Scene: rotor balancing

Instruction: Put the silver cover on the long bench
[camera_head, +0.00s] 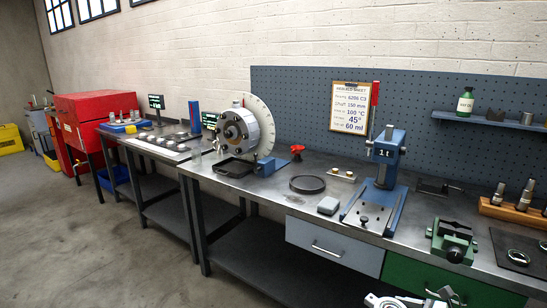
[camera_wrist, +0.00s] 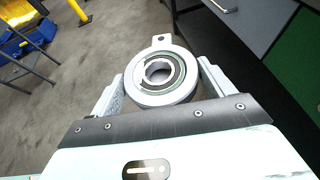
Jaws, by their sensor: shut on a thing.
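The silver cover (camera_wrist: 136,98) is a round ring with a small holed tab at its far side. Darker rings and an open bore show in its middle. My gripper (camera_wrist: 160,76) is shut on it, with one finger at each side. In the head view my gripper shows only in part at the bottom edge, in front of the green drawer. The long bench (camera_head: 268,190) has a grey metal top and runs along the wall under a blue pegboard. In the wrist view the cover is held in front of the bench, over the floor.
On the bench stand a rotor with a white dial (camera_head: 258,125), a black ring (camera_head: 307,184), a grey block (camera_head: 328,205), a blue press (camera_head: 385,165) and a green vise (camera_head: 452,240). Bare top shows around the black ring. A red cabinet (camera_head: 95,115) stands far left.

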